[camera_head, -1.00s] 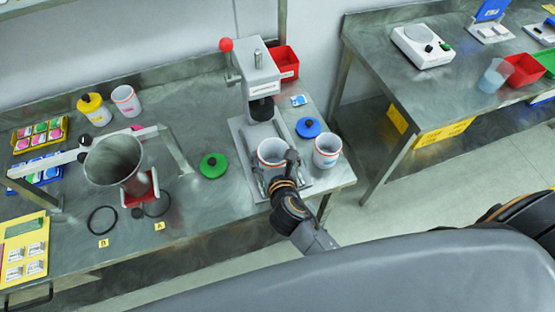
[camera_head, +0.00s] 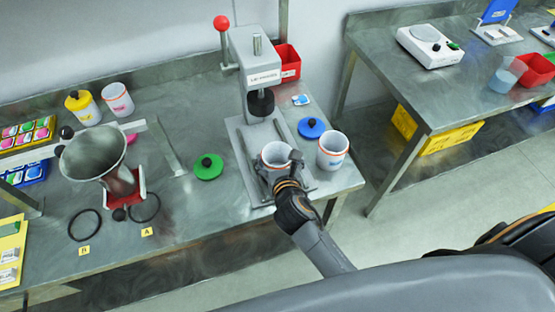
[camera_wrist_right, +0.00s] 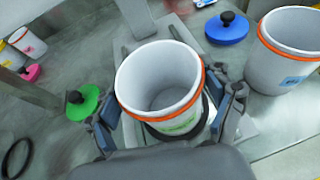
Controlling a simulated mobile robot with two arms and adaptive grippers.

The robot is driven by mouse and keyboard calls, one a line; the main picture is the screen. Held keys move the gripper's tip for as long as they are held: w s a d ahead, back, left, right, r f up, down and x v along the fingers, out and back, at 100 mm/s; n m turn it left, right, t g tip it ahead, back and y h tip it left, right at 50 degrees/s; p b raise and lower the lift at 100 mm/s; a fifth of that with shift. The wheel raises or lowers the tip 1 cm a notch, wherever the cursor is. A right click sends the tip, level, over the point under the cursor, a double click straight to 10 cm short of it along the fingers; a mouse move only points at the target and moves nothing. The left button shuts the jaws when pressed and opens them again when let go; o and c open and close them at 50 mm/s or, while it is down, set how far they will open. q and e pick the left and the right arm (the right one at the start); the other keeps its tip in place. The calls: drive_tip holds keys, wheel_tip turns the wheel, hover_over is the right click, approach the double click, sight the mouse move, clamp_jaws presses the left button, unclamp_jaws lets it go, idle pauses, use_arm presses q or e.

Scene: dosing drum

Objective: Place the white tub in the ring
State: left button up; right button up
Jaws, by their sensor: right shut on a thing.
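The white tub (camera_head: 275,153), open-topped with an orange band under its rim, stands upright over the press's base plate, in front of the column. My right gripper (camera_head: 286,172) is shut on it. In the right wrist view the tub (camera_wrist_right: 160,85) sits between the fingers of my right gripper (camera_wrist_right: 168,112) and looks empty. A dark ring (camera_wrist_right: 205,112) shows around or just under the tub's lower part; I cannot tell whether the tub rests inside it. My left gripper is not in view.
The press (camera_head: 257,75) stands behind the tub. A second white tub (camera_head: 333,150) is close on the right, with a blue lid (camera_head: 311,128) behind. A green lid (camera_head: 208,170) lies left. Two black rings lie by labels A (camera_head: 147,232) and B (camera_head: 84,251).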

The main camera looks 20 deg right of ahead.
drive_tip(key=o, duration=1)
drive_tip(key=shift+f, duration=0.1)
drive_tip(key=shift+s, duration=0.1)
drive_tip(key=b+v, duration=0.1)
drive_tip(key=v, duration=1.1)
